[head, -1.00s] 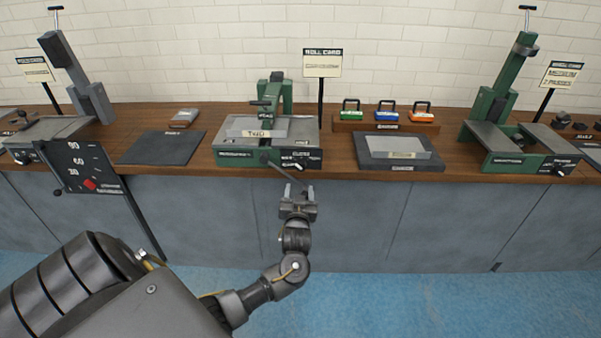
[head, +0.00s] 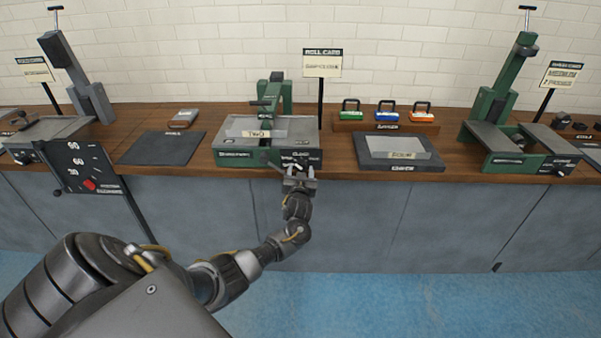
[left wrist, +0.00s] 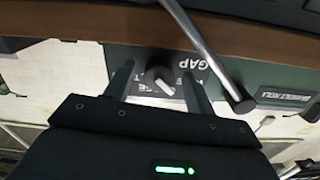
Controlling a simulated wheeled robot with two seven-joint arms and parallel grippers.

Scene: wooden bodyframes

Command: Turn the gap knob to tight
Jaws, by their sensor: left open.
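The gap knob (left wrist: 160,80) is a dark round knob with a white pointer bar, on a black panel labelled GAP in the left wrist view. In the head view the same panel (head: 301,155) is on the front of the green and grey roller machine (head: 240,142). My left gripper (head: 299,172) is open in front of the panel. In the left wrist view its two fingers (left wrist: 158,85) stand on either side of the knob, with gaps visible. The knob's exact setting is hard to read because the lettering is partly hidden. My right gripper is not in view.
A metal crank handle (left wrist: 205,45) with a dark end passes close beside the fingers in the left wrist view. The wooden bench (head: 340,155) holds other machines, a grey-topped tray (head: 399,150) and a coloured row of lock-shaped blocks (head: 386,113). The floor in front is clear.

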